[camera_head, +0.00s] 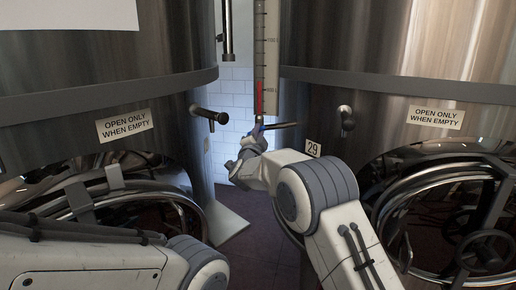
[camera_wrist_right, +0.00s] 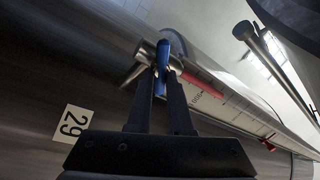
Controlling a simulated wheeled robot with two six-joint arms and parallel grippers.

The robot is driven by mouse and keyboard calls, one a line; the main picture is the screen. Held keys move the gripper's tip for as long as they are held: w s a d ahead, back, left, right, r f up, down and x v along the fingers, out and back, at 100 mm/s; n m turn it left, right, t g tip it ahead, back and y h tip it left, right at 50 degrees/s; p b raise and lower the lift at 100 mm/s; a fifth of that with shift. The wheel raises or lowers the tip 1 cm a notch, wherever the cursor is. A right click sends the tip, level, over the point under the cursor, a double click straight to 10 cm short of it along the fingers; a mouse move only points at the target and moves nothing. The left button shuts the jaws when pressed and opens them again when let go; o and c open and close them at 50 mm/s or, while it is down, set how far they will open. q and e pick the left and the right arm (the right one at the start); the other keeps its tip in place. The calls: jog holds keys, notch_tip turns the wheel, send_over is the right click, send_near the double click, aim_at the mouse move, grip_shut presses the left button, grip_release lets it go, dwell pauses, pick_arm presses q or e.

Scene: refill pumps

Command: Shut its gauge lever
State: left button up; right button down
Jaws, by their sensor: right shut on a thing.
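The gauge (camera_head: 266,60) is an upright scale with a red column, between two large steel tanks in the head view. Its lever has a blue handle (camera_head: 258,129) at the gauge's foot. My right gripper (camera_head: 257,138) reaches up to it, small and partly hidden by its own arm. In the right wrist view, the fingers of my right gripper (camera_wrist_right: 164,78) are closed around the blue handle (camera_wrist_right: 161,57), beside a round metal fitting (camera_wrist_right: 146,50). The gauge's scale (camera_wrist_right: 215,92) runs off to the lower right there. My left arm shows at the lower left, but its gripper is out of view.
Tank 29 (camera_head: 312,118) stands right of the gauge, another tank (camera_head: 100,60) left. Metal spouts (camera_head: 208,115) and (camera_head: 346,118) jut out near the gap. Round hatches with bars (camera_head: 450,200) sit below. A white-tiled wall (camera_head: 235,100) is behind.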

pick_arm(q)
notch_tip(320, 180, down, 7)
jog(key=b, duration=0.5)
pick_arm(e)
jog(key=shift+f+m+h, duration=0.2)
jog(key=shift+m+h, duration=0.25)
jog(key=shift+m, duration=1.2)
jog(key=shift+f+m+h, duration=0.2)
jog(key=shift+m+h, duration=0.25)
jog(key=shift+m, duration=1.2)
pick_arm(q)
jog(key=shift+b, duration=0.3)
pick_arm(e)
jog(key=c, duration=0.8)
grip_release()
jog(key=shift+c, duration=0.2)
jog(key=shift+s, duration=0.1)
